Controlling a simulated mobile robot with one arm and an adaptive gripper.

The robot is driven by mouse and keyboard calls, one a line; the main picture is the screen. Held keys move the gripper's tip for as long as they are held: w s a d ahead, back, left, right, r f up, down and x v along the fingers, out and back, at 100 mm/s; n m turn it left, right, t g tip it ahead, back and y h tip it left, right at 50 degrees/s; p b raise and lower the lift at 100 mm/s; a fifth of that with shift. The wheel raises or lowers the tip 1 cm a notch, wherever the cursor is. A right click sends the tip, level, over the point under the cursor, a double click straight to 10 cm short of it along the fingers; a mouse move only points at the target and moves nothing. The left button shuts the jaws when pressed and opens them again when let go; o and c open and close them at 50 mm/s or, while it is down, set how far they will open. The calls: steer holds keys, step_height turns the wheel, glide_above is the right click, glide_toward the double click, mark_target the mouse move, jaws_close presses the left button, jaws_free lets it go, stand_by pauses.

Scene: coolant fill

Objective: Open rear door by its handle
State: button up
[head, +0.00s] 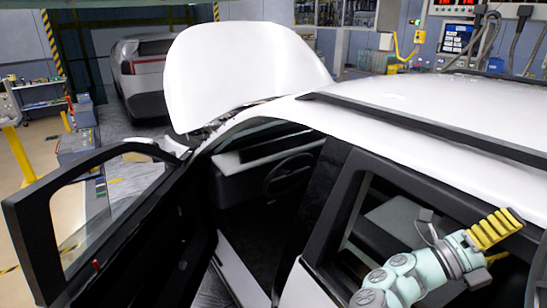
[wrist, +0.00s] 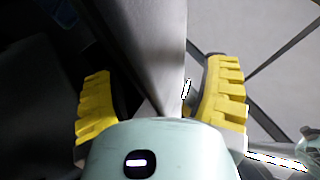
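The rear door (head: 335,212) of the white car shows at the lower right of the head view, with a dark window frame; it looks shut. Its handle cannot be made out in either view. My gripper (head: 503,238) is in front of the rear door's window area in the head view, pointing right. In the wrist view my gripper (wrist: 160,100) has its yellow fingers wide apart. A pale grey panel edge shows beyond and between them; I cannot tell which part it is. I see nothing held.
The front door (head: 28,235) stands wide open at the left. The car's hood (head: 240,75) is raised. The white roof (head: 430,110) with a dark rail lies behind my gripper. Another car (head: 142,80), a grey one, stands at the back left. Open floor shows at far left.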

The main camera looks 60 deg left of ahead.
jaws_close()
stand_by(0.4)
steer(key=shift+s, duration=0.1)
